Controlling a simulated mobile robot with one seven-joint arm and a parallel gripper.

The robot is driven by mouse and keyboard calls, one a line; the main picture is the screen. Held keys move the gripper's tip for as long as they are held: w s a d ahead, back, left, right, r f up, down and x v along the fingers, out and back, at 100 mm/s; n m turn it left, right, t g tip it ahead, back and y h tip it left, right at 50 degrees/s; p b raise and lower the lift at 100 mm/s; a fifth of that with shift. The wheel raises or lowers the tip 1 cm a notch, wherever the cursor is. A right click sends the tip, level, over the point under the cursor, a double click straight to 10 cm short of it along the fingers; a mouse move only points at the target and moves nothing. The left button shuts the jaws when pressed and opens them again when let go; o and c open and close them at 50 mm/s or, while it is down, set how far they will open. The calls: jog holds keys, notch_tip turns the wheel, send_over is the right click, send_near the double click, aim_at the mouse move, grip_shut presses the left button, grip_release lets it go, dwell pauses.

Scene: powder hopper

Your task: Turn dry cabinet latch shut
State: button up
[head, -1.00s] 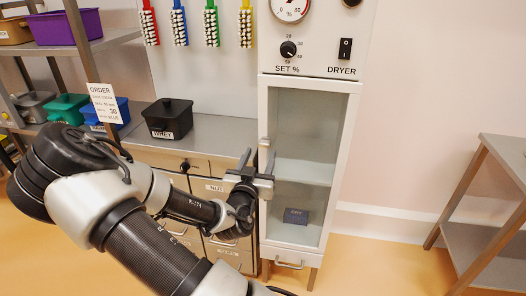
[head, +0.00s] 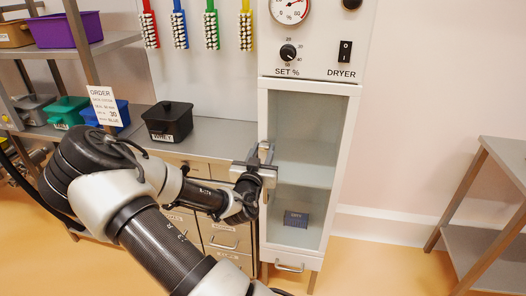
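The dry cabinet (head: 354,135) stands at centre right with its white-framed glass door closed or nearly closed against it. The grey latch (head: 264,146) is on the left edge of the door frame. My gripper (head: 261,154) is at the latch, with its two fingers pointing up on either side of it. The fingers and the gripper body hide much of the latch. I cannot tell whether the fingers touch it or its exact angle.
A small dark box (head: 296,219) sits inside the cabinet. A counter (head: 225,133) with drawers and a lidded black bin (head: 168,121) stands to the left. A metal table (head: 495,190) stands at the right, with clear floor between.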

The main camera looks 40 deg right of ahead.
jog(key=shift+n, duration=0.4)
jog(key=n, duration=0.4)
jog(key=shift+b, duration=0.35)
jog(key=n, duration=0.9)
jog(key=shift+n, duration=2)
jog(key=o, duration=1)
jog(key=shift+o, duration=0.2)
